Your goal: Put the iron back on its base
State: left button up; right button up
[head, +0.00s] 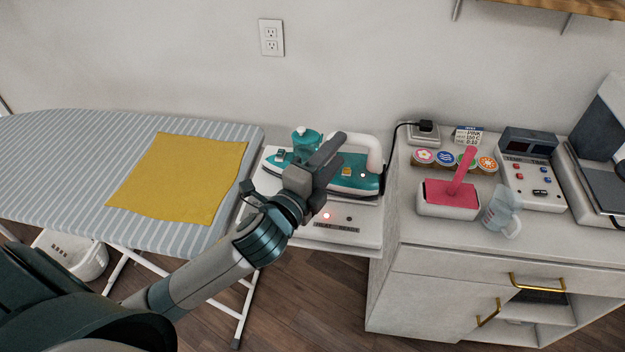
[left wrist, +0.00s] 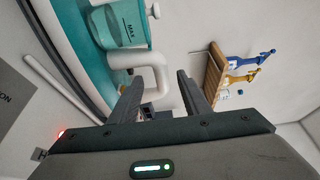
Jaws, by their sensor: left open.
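The teal iron (head: 358,184) with its white handle (head: 374,150) is at the white base (head: 352,229), which has a lit red light on its front panel. The iron lies roughly flat over the base; my gripper hides part of it, so I cannot tell whether it is fully seated. My left gripper (head: 330,158) is open, in front of and above the iron, with its fingers pointing toward the handle. In the left wrist view, the handle (left wrist: 156,68) shows close to the fingertips (left wrist: 160,78), with nothing clearly held. My right gripper is out of view.
A striped ironing board (head: 60,160) with a yellow cloth (head: 180,180) stands at left. On the cabinet (head: 440,240) at right are a pink-topped white box (head: 448,202), a clear jug (head: 501,212), several round tins and a control box (head: 533,180). A black cord runs behind the iron.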

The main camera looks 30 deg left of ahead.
pick_arm(q)
jog(key=s+a+p, duration=0.1)
jog(key=s, duration=0.6)
jog(key=shift+s+r+p, duration=0.15)
jog(key=shift+s+p, duration=0.2)
jog(key=shift+p, duration=0.05)
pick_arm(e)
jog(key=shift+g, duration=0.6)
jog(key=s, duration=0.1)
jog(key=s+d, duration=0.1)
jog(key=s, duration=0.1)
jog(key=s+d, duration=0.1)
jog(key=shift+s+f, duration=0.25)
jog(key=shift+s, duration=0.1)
